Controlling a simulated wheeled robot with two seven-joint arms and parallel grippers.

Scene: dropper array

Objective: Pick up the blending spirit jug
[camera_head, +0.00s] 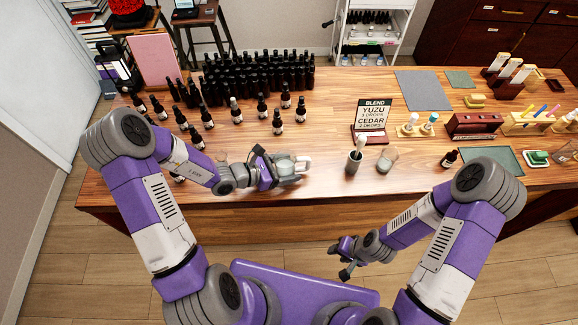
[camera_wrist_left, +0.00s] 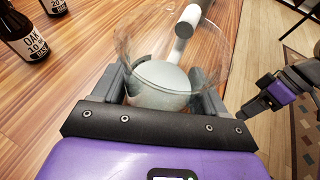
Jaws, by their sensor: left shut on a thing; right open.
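The blending spirit jug is a clear, wide-mouthed glass vessel (camera_head: 301,163) with pale liquid at the bottom. My left gripper (camera_head: 285,168) is shut on it near the table's front edge. In the left wrist view the jug (camera_wrist_left: 160,82) sits between the two grey fingers, one on each side. I cannot tell whether its base touches the table. My right gripper (camera_head: 341,260) is open and empty, in front of the table and lower than its top.
A small cup with a pale rod (camera_head: 354,164) and a glass beaker (camera_head: 387,160) stand right of the jug. A blend sign (camera_head: 373,117) is behind them. Dark dropper bottles (camera_head: 277,122) fill the left side. The table (camera_head: 330,200) is clear along its front edge.

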